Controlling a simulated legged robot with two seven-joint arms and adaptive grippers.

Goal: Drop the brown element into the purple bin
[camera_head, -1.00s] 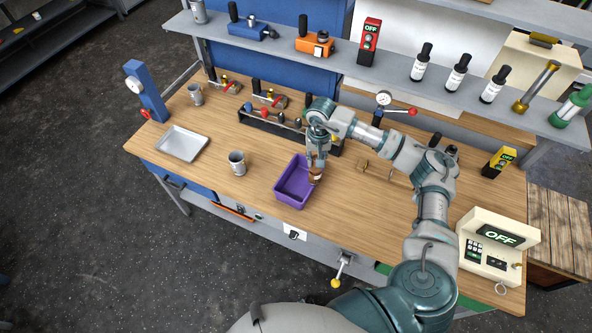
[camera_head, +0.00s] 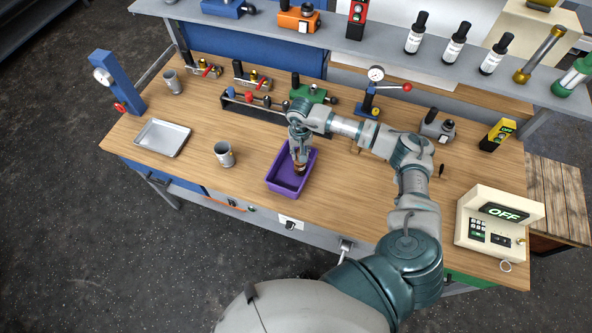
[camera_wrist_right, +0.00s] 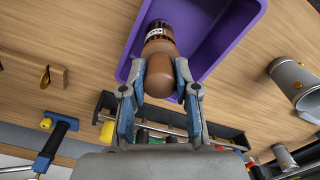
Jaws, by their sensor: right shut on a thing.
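The purple bin (camera_head: 287,187) stands on the workbench in the middle of the head view. It also shows in the right wrist view (camera_wrist_right: 240,22). My right gripper (camera_head: 299,160) is over the bin, pointing down. It is shut on the brown element (camera_wrist_right: 159,72), a rounded brown bottle-like piece with a white label. In the head view the element (camera_head: 300,170) hangs below the fingers, over the bin's inside. In the right wrist view both fingers (camera_wrist_right: 160,88) press on its sides. I cannot tell whether it touches the bin floor. My left gripper is not in view.
A metal mug (camera_head: 224,154) stands left of the bin, and a silver tray (camera_head: 162,138) lies farther left. A dark rack with coloured knobs (camera_head: 252,108) is behind the bin. A cream box reading OFF (camera_head: 497,222) stands at the right. The bench right of the bin is mostly clear.

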